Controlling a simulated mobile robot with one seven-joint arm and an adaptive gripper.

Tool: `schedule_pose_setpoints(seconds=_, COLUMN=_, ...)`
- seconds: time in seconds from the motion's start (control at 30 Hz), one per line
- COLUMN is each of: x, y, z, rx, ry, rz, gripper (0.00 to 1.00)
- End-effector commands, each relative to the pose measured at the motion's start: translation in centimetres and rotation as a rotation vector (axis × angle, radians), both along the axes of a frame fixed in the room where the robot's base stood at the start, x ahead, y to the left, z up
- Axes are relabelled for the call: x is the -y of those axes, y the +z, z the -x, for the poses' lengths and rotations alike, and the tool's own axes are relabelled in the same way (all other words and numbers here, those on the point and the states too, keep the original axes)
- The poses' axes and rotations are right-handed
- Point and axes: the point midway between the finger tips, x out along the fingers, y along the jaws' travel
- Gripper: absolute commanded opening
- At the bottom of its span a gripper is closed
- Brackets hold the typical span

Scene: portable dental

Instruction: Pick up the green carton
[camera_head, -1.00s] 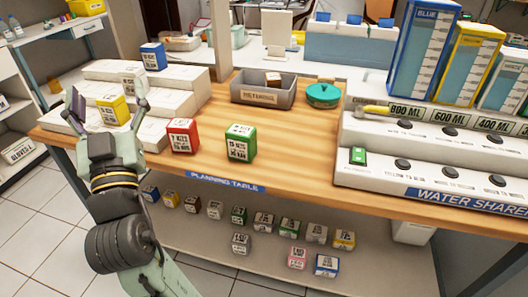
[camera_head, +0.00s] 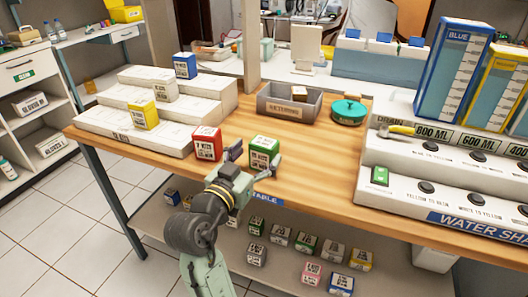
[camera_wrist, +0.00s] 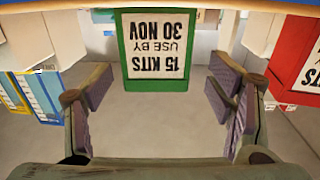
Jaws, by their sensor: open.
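The green carton (camera_head: 264,152) stands upright on the planning table near its front edge. Its label faces my gripper and reads "15 KITS USE BY 30 NOV" in the wrist view (camera_wrist: 155,45), where the picture is upside down. My gripper (camera_head: 252,160) is open and empty in front of the carton. In the wrist view its two fingers (camera_wrist: 158,95) are spread wider than the carton, which lies straight ahead, just beyond the fingertips. The fingers do not appear to touch it.
A red carton (camera_head: 207,143) stands close to the left of the green one. A yellow carton (camera_head: 143,115) sits on the white steps (camera_head: 125,140). A grey bin (camera_head: 289,104) and a green round container (camera_head: 348,111) are behind. Table to the right is clear.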

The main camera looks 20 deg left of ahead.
Motion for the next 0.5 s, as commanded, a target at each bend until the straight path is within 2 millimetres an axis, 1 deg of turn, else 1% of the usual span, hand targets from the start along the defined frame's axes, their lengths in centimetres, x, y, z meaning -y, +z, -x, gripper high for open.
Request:
schedule_pose_setpoints(seconds=0.03, x=0.4, y=0.2, z=-0.9, rx=-0.002, ry=-0.005, rz=0.002, gripper=0.75)
schedule_pose_setpoints(seconds=0.2, x=0.7, y=0.1, z=-3.1, rx=-0.001, ry=-0.002, rz=0.001, gripper=0.75)
schedule_pose_setpoints(seconds=0.3, x=0.8, y=0.0, z=-3.6, rx=0.000, ry=-0.001, rz=0.000, gripper=0.75)
schedule_pose_setpoints(seconds=0.5, x=0.8, y=-0.1, z=-3.7, rx=0.000, ry=0.000, rz=0.000, gripper=0.75)
